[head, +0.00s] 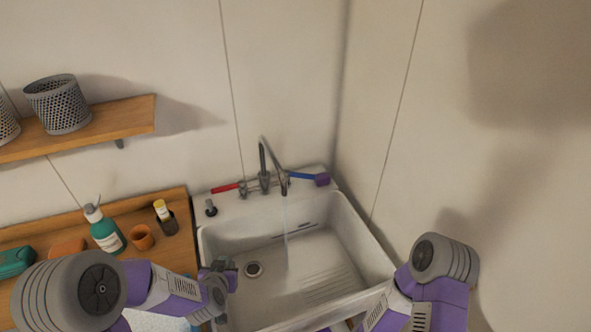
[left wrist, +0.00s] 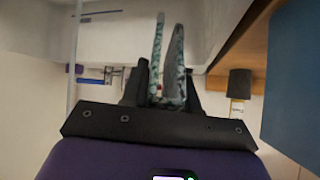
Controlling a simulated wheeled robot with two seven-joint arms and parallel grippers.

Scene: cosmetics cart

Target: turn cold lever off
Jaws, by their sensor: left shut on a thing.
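A thin stream of water (head: 286,235) falls from the spout into the sink. My left gripper (head: 225,268) is over the sink's left side, well away from the lever. It is shut on a slim green-and-white patterned thing (left wrist: 175,65), which I cannot identify. My right arm comes in at the lower right; its gripper is not in view.
The red lever (head: 226,187) is left of the faucet. The white sink (head: 350,215) stands beside the right wall. On the wooden counter (head: 180,250) are a teal pump bottle (head: 107,236), an orange cup (head: 142,238) and a dark cup (head: 167,225). A shelf (head: 120,122) is above.

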